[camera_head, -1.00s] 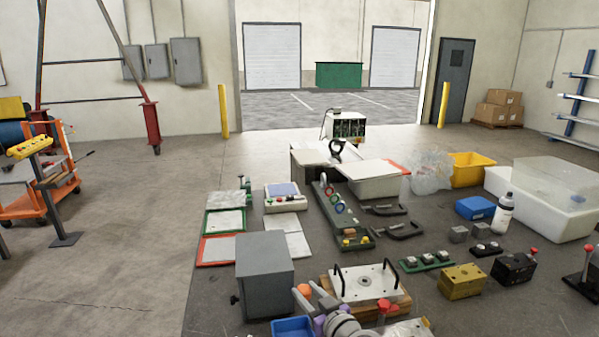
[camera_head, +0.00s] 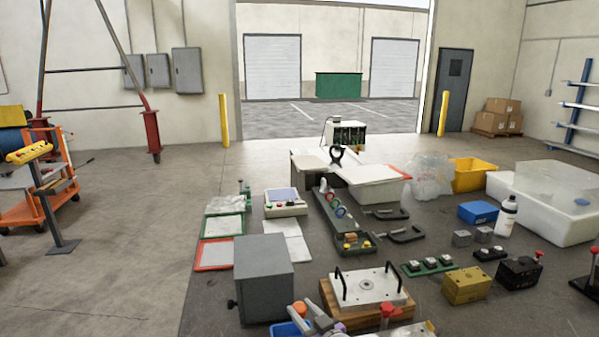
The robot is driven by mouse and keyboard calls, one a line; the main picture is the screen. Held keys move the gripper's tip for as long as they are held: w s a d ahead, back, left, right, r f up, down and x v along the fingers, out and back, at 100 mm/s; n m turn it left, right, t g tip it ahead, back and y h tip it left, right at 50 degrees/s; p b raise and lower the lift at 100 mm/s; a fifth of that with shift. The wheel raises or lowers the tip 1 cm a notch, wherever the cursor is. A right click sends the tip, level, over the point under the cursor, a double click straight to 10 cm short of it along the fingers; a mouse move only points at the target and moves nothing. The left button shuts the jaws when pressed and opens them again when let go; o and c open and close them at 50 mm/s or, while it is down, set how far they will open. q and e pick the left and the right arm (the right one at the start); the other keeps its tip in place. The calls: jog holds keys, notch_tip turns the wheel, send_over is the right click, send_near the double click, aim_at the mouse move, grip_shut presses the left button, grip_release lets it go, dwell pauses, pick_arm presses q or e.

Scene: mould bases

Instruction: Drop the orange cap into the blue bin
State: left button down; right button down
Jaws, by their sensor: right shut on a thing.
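The orange cap (camera_head: 300,307) is near the bottom edge of the head view, between the fingers of my right gripper (camera_head: 311,315). The gripper is shut on it, and its grey and purple parts run off the bottom of the picture. The blue bin (camera_head: 283,330) is just below and left of the cap in the picture, mostly cut off by the bottom edge. The cap appears above the bin's far rim; the exact height between them cannot be told. My left gripper is not in view.
A grey box (camera_head: 263,280) stands behind the bin. A metal plate with black handles (camera_head: 368,286) on a wooden block is to the right, with a red knob (camera_head: 388,309) in front of it. A second blue container (camera_head: 476,211) is farther back right.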

jog(key=shift+c, duration=1.8)
grip_release()
jog(key=v, duration=1)
jog(key=shift+s+d+p, duration=0.15)
jog(key=shift+s+p, duration=0.2)
jog(key=shift+p, duration=0.1)
jog(key=shift+r, duration=0.15)
jog(key=s+d+f+m+g+h, duration=0.3)
jog(key=s+d+f+g, duration=0.1)
jog(key=s, duration=0.6)
jog(key=s+d+f+m+g+h, duration=0.3)
jog(key=s+d+f, duration=0.4)
jog(key=s, duration=0.3)
jog(key=shift+s+d+f+g+h, duration=0.2)
jog(key=shift+d+g+h, duration=0.25)
jog(key=shift+g+h, duration=0.35)
